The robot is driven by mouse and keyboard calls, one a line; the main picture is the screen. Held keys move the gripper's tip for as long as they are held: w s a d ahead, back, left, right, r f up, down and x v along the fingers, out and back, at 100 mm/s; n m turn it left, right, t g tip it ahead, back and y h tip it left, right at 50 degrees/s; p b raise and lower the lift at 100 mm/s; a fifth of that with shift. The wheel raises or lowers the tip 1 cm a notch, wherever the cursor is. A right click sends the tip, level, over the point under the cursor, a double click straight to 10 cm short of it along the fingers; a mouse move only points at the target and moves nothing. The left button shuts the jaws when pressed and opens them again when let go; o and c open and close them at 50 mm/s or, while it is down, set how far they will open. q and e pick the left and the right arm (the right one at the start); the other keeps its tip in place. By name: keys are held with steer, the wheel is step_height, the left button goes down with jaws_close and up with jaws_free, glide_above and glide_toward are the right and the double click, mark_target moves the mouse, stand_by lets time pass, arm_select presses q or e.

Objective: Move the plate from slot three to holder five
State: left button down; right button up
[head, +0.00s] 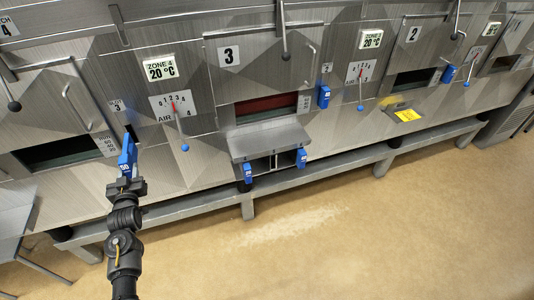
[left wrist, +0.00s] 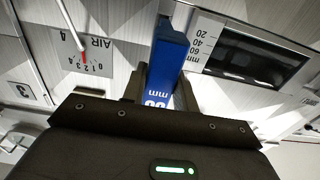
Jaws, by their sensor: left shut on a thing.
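My left gripper (head: 126,181) is shut on the blue plate (head: 127,156), in front of the lower left machine face. The blue plate also shows in the left wrist view (left wrist: 165,65), with white "mm" lettering on it and its far end toward the panel. A dark narrow opening (head: 131,130) shows just above the plate, below the "SLOT 3" label (head: 117,105). I cannot tell whether the plate's far end is still in the slot. I cannot make out which part is holder five. My right gripper is not in view.
Blue pieces stand at the grey shelf (head: 270,140), and others hang by the zone panels (head: 324,96). A low grey rail (head: 200,200) runs along the machine's foot.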

arm_select(q)
steer(key=shift+s+d, duration=0.15)
steer(key=shift+s, duration=0.3)
steer(key=shift+s+d+r+p, duration=0.15)
steer(key=shift+s+p, duration=0.1)
steer(key=shift+p, duration=0.2)
steer(key=p+v, duration=0.3)
steer(key=v, duration=0.6)
steer(key=shift+p, duration=0.35)
steer(key=shift+s, duration=0.1)
